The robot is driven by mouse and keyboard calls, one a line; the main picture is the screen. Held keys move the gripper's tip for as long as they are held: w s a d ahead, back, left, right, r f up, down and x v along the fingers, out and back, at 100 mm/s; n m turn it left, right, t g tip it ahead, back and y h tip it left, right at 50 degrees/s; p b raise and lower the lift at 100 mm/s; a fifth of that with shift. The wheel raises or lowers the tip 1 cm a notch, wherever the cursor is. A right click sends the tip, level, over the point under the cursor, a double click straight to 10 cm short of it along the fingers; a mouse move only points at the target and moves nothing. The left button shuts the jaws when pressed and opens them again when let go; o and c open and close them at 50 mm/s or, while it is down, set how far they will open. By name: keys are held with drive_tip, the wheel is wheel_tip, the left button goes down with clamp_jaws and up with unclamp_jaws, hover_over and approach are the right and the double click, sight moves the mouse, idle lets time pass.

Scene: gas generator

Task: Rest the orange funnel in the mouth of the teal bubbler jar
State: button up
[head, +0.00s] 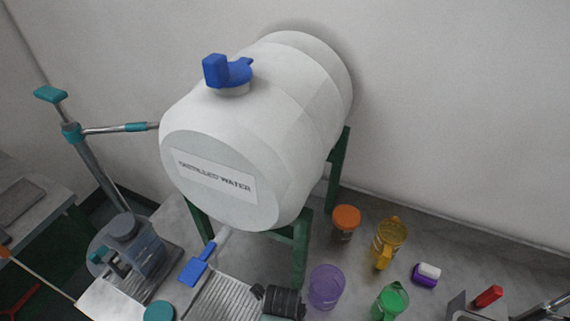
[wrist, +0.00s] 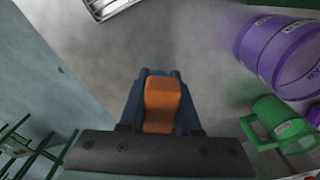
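In the wrist view my gripper (wrist: 161,95) has dark blue fingers close against both sides of an orange piece (wrist: 162,104). It looks like the orange funnel's grip; no cone shape shows. A round teal top (head: 158,312) sits at the bottom edge of the head view. It may belong to the teal bubbler jar, but its body is cut off and I cannot tell. My gripper is not clearly visible in the head view. In the wrist view it is over grey surface, left of the purple and green containers.
A large white water tank (head: 240,130) stands on a green frame (head: 301,250). A purple jar (head: 326,287), green jug (head: 391,300), yellow jug (head: 388,240) and orange-lidded jar (head: 346,221) stand right of it.

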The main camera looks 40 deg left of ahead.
drive_tip(key=o, duration=0.6)
drive_tip(key=shift+c, duration=0.2)
drive_tip(key=r, duration=0.8)
drive_tip(key=r+b, duration=0.1)
drive_tip(key=r, duration=0.4)
drive_tip(key=shift+a, duration=0.25)
